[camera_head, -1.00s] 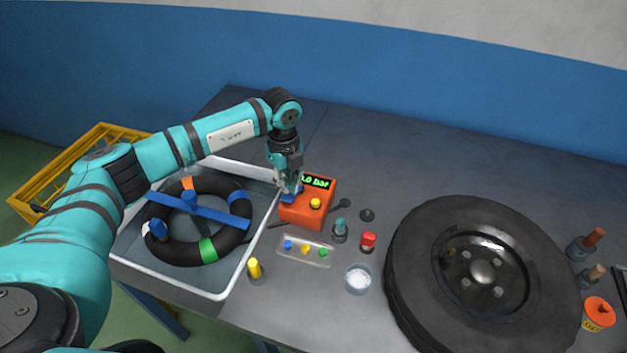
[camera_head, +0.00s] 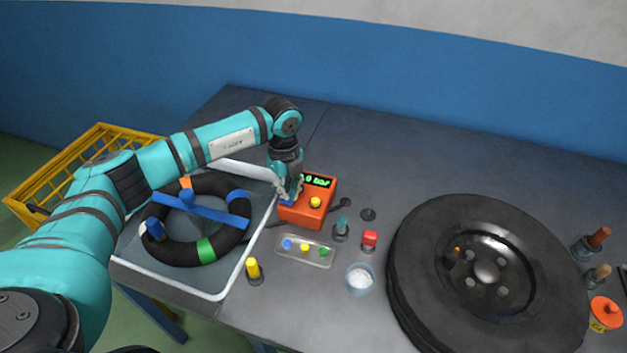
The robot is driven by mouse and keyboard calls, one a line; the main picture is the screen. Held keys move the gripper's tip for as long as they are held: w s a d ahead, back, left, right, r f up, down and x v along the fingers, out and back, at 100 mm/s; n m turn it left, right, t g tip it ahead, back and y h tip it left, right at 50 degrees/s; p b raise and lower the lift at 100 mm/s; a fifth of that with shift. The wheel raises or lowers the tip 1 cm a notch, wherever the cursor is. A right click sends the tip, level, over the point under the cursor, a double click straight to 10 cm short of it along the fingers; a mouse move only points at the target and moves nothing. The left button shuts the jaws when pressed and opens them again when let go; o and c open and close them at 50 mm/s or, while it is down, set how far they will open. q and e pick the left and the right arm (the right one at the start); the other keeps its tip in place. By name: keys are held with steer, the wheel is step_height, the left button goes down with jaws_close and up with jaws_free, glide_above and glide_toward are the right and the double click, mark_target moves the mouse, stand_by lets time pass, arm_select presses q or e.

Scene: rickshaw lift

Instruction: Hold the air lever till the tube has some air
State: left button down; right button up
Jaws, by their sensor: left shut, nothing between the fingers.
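The orange air pump box (camera_head: 313,210) stands on the table beside the tray. It has a green-lit display (camera_head: 318,181) reading in bar, a yellow button and a blue lever (camera_head: 287,202) at its left side. My left gripper (camera_head: 289,197) is shut and points down at the blue lever, seeming to touch it; its fingers hide most of the lever. The black tube (camera_head: 222,243) with coloured bands lies in the grey water tray, under a blue bar (camera_head: 215,215). My right gripper is not in view.
A large black tyre on a wheel (camera_head: 410,270) fills the right side. Between it and the pump are a small clear tray (camera_head: 317,262), a round dish (camera_head: 359,280) and small coloured pegs. A yellow crate (camera_head: 40,192) stands at the left. The table's back is clear.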

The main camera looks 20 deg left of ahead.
arm_select(q)
steer(key=shift+f+b, duration=0.35)
steer(key=shift+f, duration=0.25)
steer(key=shift+r, duration=0.1)
stand_by(1.2)
stand_by(0.7)
step_height(320, 180, up, 7)
steer(key=p, duration=0.5)
stand_by(0.4)
